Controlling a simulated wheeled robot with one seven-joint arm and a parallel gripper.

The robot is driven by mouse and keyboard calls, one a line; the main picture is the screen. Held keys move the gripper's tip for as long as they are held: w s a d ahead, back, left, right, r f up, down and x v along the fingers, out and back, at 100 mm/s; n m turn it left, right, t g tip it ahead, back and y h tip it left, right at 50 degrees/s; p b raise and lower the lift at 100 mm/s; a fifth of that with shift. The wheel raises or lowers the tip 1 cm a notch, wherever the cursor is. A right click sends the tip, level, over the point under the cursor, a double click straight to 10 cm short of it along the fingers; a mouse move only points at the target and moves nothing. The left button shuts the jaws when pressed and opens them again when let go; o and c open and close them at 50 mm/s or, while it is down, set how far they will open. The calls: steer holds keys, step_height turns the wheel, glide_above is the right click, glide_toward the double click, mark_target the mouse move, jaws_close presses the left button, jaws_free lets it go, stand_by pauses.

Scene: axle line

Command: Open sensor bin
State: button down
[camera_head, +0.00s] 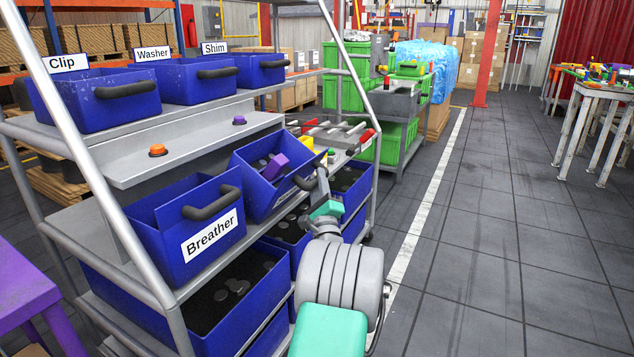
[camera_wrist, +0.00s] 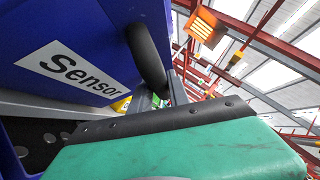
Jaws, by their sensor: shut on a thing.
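The Sensor bin (camera_head: 250,188) is a blue bin on the middle shelf of the rack, tipped forward so its open top shows. Inside are a purple block (camera_head: 275,167) and grey discs. Its label reads clearly in the wrist view (camera_wrist: 75,72), but is mostly hidden in the head view. My gripper (camera_head: 320,172) is at the front of this bin, shut on its dark handle (camera_wrist: 146,58). In the wrist view the green and black gripper body fills the bottom, and the fingers (camera_wrist: 172,92) reach up to the handle.
The blue Breather bin (camera_head: 175,235) is directly left of the Sensor bin. Clip (camera_head: 95,103), Washer and Shim bins sit on the shelf above. Open bins with discs (camera_head: 215,305) are below. The rack's slanted post (camera_head: 345,60) is close behind.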

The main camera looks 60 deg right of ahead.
steer(key=shift+f, duration=0.1)
steer(key=c, duration=1.3)
jaws_free()
steer(key=shift+o, duration=0.2)
steer(key=b+v, duration=0.2)
steer(key=v, duration=0.5)
steer(key=shift+s+a+b, duration=0.25)
steer(key=shift+b, duration=0.15)
steer(key=shift+f, duration=0.2)
